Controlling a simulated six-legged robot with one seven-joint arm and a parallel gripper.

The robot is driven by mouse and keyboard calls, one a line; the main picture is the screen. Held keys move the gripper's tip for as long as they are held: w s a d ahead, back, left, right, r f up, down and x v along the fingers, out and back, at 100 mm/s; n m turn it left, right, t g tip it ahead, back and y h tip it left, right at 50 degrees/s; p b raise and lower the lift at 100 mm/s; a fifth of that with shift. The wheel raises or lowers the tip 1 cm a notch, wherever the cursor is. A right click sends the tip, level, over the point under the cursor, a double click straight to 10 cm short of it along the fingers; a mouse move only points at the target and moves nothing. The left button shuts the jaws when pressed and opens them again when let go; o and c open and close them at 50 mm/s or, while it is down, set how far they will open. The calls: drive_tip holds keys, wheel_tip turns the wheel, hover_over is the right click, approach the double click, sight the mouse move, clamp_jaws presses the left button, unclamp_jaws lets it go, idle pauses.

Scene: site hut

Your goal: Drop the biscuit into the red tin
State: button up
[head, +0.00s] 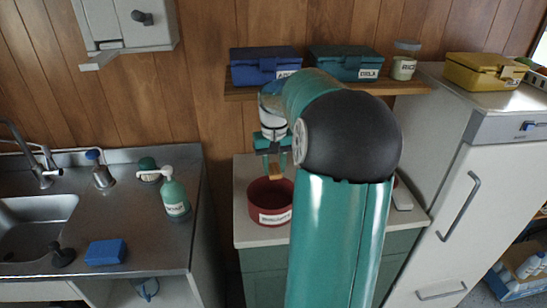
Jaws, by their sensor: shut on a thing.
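The red tin (262,206) stands open on the pale top of the green cabinet, with a white label on its front. My gripper (276,172) points down above the tin. It is shut on the biscuit (276,178), a small brown piece between the fingertips, which shows over the tin's opening in the head view. The exact height above the rim cannot be told. My arm hides the right side of the tin's surroundings.
A shelf (240,92) above holds a blue box (262,70), a teal box (340,66) and a jar (403,66). A sink counter (130,215) with bottles is at left. A white fridge (470,210) with a yellow box (485,72) on top stands at right.

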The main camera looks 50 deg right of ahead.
sight(274, 169)
drive_tip(key=shift+f, duration=0.2)
drive_tip(key=shift+w, duration=0.1)
drive_tip(key=o, duration=1)
drive_tip(key=shift+o, duration=0.2)
wheel_tip(274, 169, up, 14)
drive_tip(key=shift+f, duration=0.15)
